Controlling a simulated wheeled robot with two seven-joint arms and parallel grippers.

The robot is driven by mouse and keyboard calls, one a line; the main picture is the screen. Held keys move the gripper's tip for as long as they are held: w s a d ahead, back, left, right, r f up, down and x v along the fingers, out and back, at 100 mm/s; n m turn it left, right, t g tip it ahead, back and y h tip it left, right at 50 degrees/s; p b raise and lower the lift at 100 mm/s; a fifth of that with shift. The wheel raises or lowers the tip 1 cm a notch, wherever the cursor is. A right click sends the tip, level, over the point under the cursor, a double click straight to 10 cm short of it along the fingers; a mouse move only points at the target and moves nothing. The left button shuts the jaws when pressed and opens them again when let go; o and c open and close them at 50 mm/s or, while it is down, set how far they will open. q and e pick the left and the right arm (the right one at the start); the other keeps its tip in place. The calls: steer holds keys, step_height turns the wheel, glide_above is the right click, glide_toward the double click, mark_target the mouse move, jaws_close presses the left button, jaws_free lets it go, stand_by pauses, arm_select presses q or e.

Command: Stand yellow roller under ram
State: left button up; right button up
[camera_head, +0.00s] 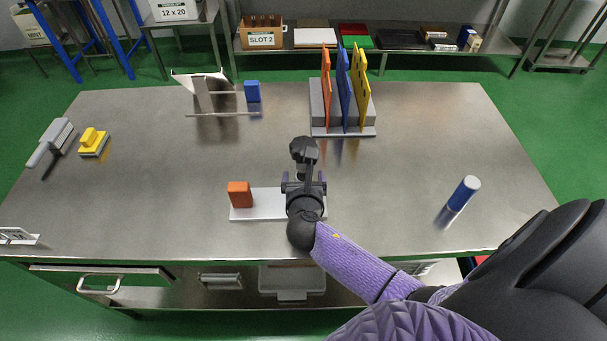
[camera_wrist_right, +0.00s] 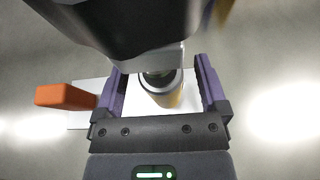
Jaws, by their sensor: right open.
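A yellow roller (camera_wrist_right: 175,100) with a pale rim and dark centre stands upright on a white plate (camera_wrist_right: 90,90) in the right wrist view. The dark ram head (camera_head: 304,148) shows just beyond my right gripper; in the wrist view its dark body (camera_wrist_right: 120,18) looms at the top, its grey lower end seeming to overlap the roller's far edge. My right gripper (camera_head: 304,182) is open, its purple fingers (camera_wrist_right: 162,78) on either side of the roller with gaps visible. The roller is hidden in the head view. My left gripper is not in view.
An orange block (camera_head: 240,194) stands on the plate's left end (camera_head: 262,212). A blue-and-white cylinder (camera_head: 463,193) stands at right. A rack (camera_head: 320,105) of coloured boards and a white stand (camera_head: 203,97) are behind. Table between is clear.

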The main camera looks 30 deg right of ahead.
steer(key=p+v, duration=0.3)
steer(key=v, duration=0.8)
steer(key=shift+s, duration=0.15)
steer(key=shift+r, duration=0.1)
